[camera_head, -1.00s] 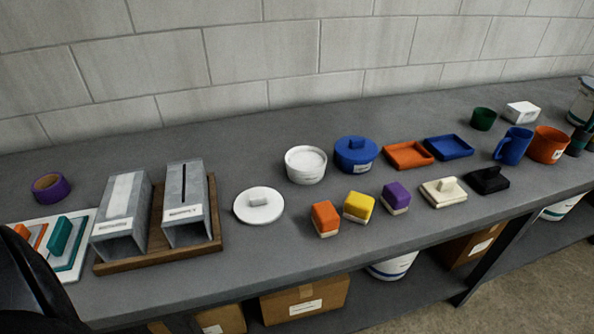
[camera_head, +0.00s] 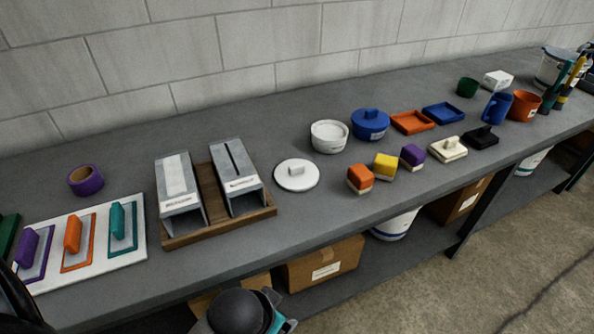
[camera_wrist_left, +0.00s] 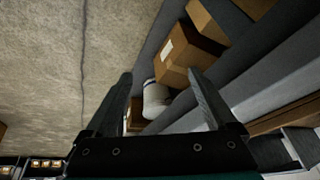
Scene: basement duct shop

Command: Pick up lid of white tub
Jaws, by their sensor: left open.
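The round white lid (camera_head: 286,181) with a small block handle lies flat on the grey bench, handle up. The white tub (camera_head: 329,143) stands open just behind and to the right of it, apart from the lid. My left gripper (camera_wrist_left: 160,88) shows in the left wrist view with its two fingers spread and nothing between them. It points at the floor and the shelf under the bench, away from the lid. My right gripper is not in view.
A wooden tray (camera_head: 208,196) with two grey metal ducts stands left of the lid. Orange (camera_head: 359,177), yellow (camera_head: 385,163) and purple (camera_head: 412,156) blocks stand to its right. A blue lidded pot (camera_head: 370,127) is beside the tub. Bench in front of the lid is clear.

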